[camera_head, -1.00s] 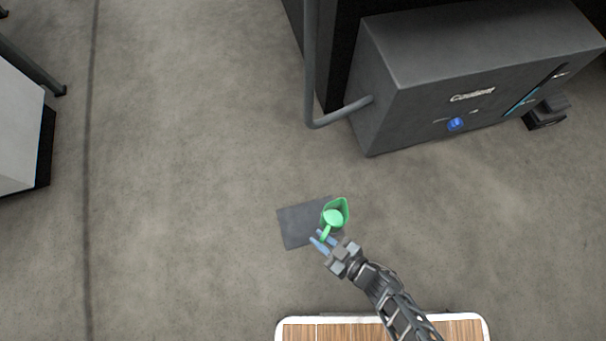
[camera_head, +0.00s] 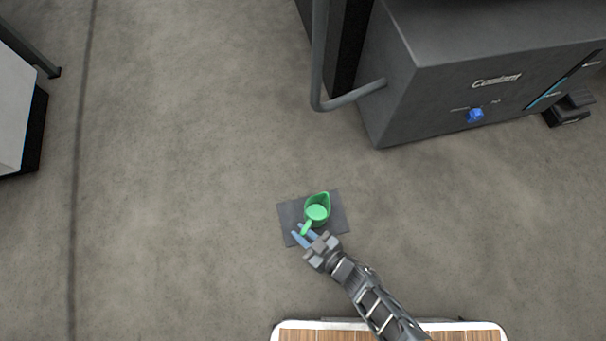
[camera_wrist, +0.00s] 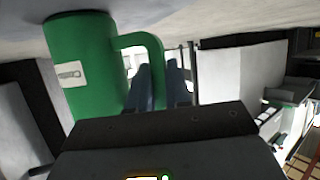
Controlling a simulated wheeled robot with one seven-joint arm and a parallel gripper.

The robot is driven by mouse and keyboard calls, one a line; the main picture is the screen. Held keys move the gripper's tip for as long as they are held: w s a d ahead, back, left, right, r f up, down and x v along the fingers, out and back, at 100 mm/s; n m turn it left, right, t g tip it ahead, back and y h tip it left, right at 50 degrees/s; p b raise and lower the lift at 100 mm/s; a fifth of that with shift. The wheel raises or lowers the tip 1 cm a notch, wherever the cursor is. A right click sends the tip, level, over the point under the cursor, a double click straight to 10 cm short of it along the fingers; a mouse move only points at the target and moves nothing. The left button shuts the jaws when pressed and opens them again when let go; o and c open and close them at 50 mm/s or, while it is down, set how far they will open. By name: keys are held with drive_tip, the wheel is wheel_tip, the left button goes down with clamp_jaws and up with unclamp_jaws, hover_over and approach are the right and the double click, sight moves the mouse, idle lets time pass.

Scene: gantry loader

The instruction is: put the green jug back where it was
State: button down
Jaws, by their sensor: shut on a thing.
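The green jug (camera_head: 317,209) shows over the dark mat (camera_head: 340,222) on the floor in the head view. I cannot tell from above whether its base touches the mat. My gripper (camera_head: 302,236) is shut on the jug's handle, at the jug's lower left. In the wrist view the jug (camera_wrist: 84,65) fills the left, with a pale label on its side. There the blue fingers of my gripper (camera_wrist: 158,88) are at the handle loop. The handle's far side is partly hidden by the fingers.
A grey coolant unit (camera_head: 480,75) with a blue knob stands at the upper right, with a bent pipe (camera_head: 345,101) on its left. A white cabinet (camera_head: 15,110) is at the left edge. The floor around the mat is clear.

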drive_tip(key=c, duration=1.1)
unclamp_jaws()
drive_tip(key=shift+o, duration=0.2)
drive_tip(key=shift+r, duration=0.1)
drive_tip(key=p+v, duration=0.5)
drive_tip(key=v, duration=0.7)
drive_tip(key=shift+p, duration=0.4)
